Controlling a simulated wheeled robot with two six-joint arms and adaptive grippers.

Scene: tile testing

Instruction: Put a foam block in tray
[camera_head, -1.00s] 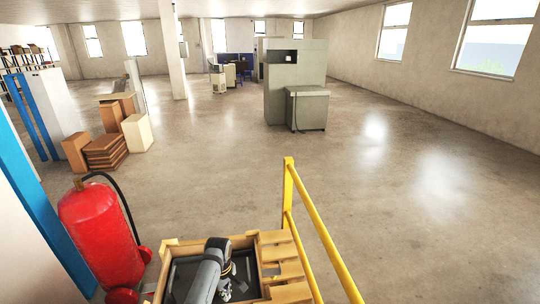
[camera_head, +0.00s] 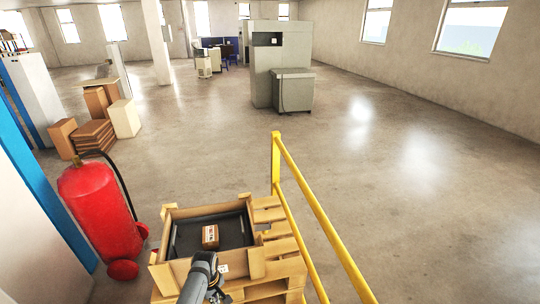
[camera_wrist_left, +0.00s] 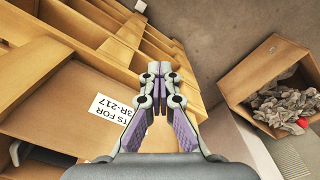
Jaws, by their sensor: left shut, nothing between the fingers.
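The black tray (camera_head: 182,240) sits inside a wooden crate (camera_head: 158,268) in the head view. A small brown block (camera_head: 210,237) with a pale label lies in the tray; I cannot tell its material. My left gripper (camera_head: 218,287) is outside the crate's near side, apart from the block. In the left wrist view my left gripper (camera_wrist_left: 160,70) is shut with nothing between its fingers. The crate's side with a white label (camera_wrist_left: 113,109) is beside it there, and a dark piece of the tray (camera_wrist_left: 40,154) shows at lower left. My right gripper is not in view.
The crate stands on a wooden pallet (camera_head: 270,213). A yellow rail (camera_head: 318,212) runs along the right, and a red fire extinguisher (camera_head: 100,215) stands at left. The left wrist view shows an open cardboard box (camera_wrist_left: 235,82) with crumpled grey paper and something red.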

